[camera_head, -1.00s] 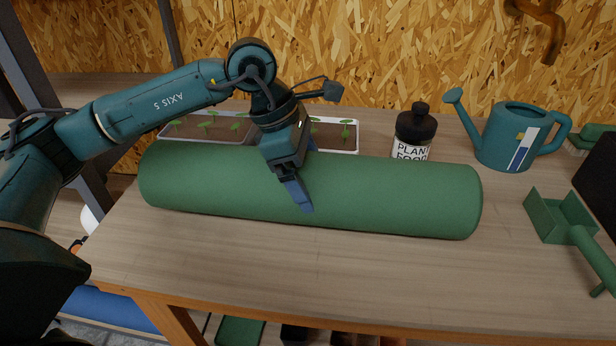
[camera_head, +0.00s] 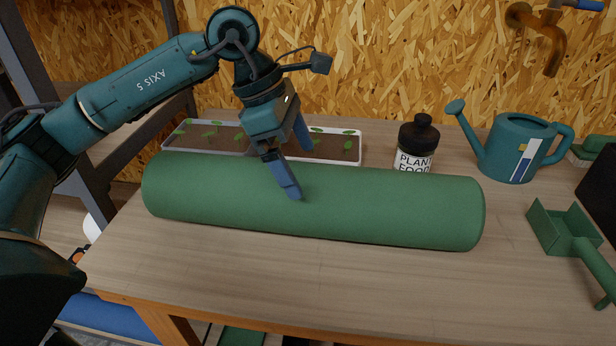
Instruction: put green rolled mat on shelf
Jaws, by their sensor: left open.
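The green rolled mat (camera_head: 390,205) lies lengthwise across the plank bench in the head view. My left gripper (camera_head: 298,172) is above the mat, a little left of its middle, pointing down with its fingers spread. The near blue finger overlaps the mat's front and top side in the picture; the other finger is behind it, by the seedling tray. I cannot tell whether a finger touches the mat. My right gripper is not in view. A shelf rack (camera_head: 90,152) with dark uprights stands at the left, partly hidden by my arm.
A white seedling tray (camera_head: 361,150) is right behind the mat. A plant food bottle (camera_head: 415,147) and a teal watering can (camera_head: 512,150) stand at the back right. A green scoop (camera_head: 562,235) lies at the right. The bench front (camera_head: 300,275) is clear.

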